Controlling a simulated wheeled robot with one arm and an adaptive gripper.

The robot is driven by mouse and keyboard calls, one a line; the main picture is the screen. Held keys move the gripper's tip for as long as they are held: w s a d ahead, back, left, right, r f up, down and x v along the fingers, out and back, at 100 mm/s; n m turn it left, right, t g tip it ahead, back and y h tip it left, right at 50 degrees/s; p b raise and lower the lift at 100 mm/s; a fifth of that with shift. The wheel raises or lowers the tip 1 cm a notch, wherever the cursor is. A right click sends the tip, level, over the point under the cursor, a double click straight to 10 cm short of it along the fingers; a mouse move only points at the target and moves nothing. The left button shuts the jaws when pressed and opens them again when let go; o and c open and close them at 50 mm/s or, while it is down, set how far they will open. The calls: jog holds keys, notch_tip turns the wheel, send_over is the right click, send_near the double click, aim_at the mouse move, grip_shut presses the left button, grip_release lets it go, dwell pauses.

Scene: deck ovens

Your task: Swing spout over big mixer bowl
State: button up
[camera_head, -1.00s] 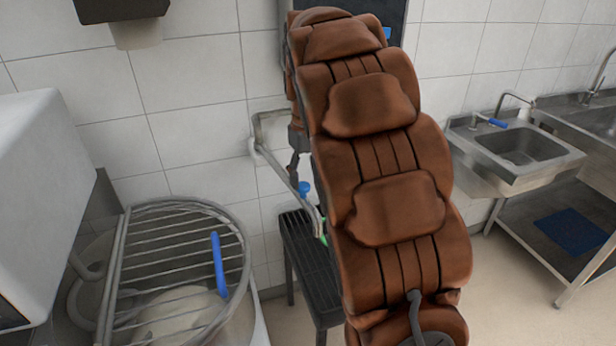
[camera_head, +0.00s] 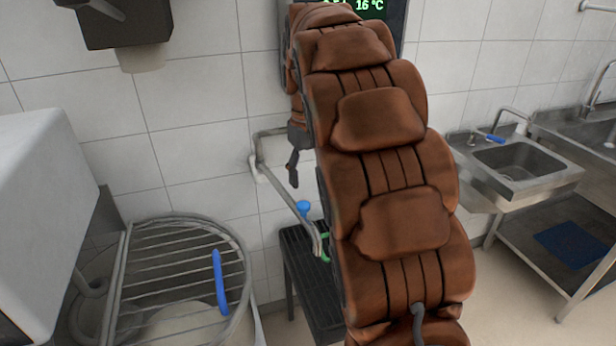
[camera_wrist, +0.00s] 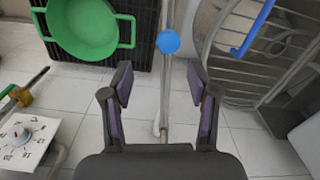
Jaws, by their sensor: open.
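The spout (camera_head: 283,190) is a thin grey pipe that comes from the wall and slants down and right, with a blue knob (camera_head: 303,207) near its low end. The big mixer bowl (camera_head: 243,315) stands left of it under a barred guard with a blue handle. My gripper (camera_head: 293,165) is mostly hidden by my arm, close to the pipe. In the wrist view my gripper (camera_wrist: 160,84) is open, and the spout (camera_wrist: 165,85) runs between its fingers in the picture without visible contact. The blue knob (camera_wrist: 168,41) shows just beyond the fingertips.
A green pot (camera_wrist: 84,25) sits on a black crate or stand (camera_head: 308,275) by the spout's end. A white dial (camera_wrist: 20,140) is at the wrist view's lower left. Steel sinks (camera_head: 520,165) are at right. A white machine body (camera_head: 40,200) is at left.

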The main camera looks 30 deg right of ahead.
jog(key=shift+r, duration=0.9)
jog(key=shift+c, duration=0.3)
